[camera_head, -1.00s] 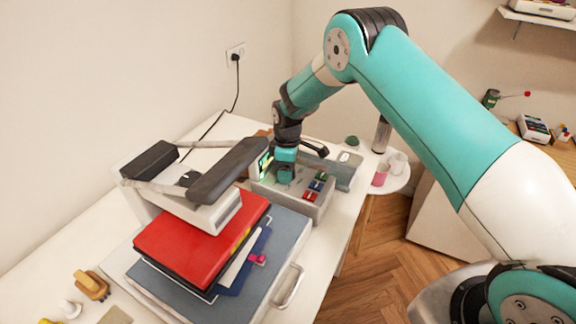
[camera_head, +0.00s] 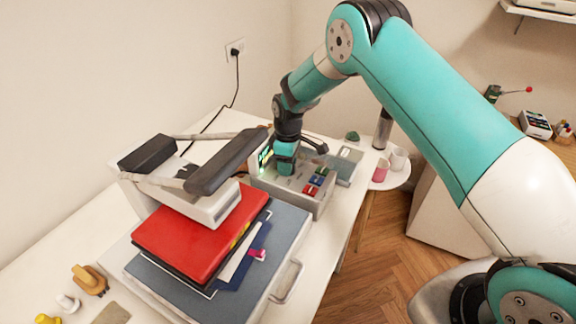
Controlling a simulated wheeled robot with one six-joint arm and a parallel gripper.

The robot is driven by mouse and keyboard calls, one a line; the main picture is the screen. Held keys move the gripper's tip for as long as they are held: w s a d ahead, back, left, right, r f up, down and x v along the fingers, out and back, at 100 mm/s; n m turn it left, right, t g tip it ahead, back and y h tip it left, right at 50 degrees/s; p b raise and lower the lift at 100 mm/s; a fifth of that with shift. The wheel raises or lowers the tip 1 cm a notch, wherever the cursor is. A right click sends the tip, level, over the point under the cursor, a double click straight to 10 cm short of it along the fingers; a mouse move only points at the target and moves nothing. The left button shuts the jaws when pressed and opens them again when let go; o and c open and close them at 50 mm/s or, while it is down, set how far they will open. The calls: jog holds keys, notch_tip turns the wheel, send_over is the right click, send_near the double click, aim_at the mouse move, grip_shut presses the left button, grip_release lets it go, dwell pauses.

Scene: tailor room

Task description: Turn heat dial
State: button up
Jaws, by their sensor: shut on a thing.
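My gripper (camera_head: 284,170) points down at the box top, between the display and the buttons. It is shut on the heat dial, which the fingers hide. How far the dial is turned cannot be seen.
A press with black padded arms (camera_head: 228,160) stands close left of my gripper, by a red book (camera_head: 190,240) on a blue-grey case (camera_head: 170,290). A round side table with cups (camera_head: 380,171) is to the right. A cord (camera_head: 235,88) runs to the wall socket.

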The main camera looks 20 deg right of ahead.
jog(key=m+b, duration=0.3)
jog(key=m, duration=0.2)
jog(key=shift+d+f+b, duration=0.1)
jog(key=shift+d+b, duration=0.05)
jog(key=shift+b, duration=0.2)
jog(key=m+b, duration=0.2)
jog(key=m, duration=0.3)
jog(key=shift+d+t, duration=0.1)
jog(key=shift+t, duration=0.2)
jog(key=shift+w+r+m, duration=0.1)
jog(key=shift+r+m, duration=0.1)
jog(key=shift+m, duration=0.1)
jog(key=o, duration=0.9)
jog(key=r+b, duration=0.1)
jog(key=r, duration=0.4)
jog(key=r+b, duration=0.1)
jog(key=r, duration=0.5)
jog(key=d+r+b, duration=0.1)
jog(key=r, duration=0.5)
jog(key=shift+r+b, duration=0.2)
jog(key=shift+b, duration=0.1)
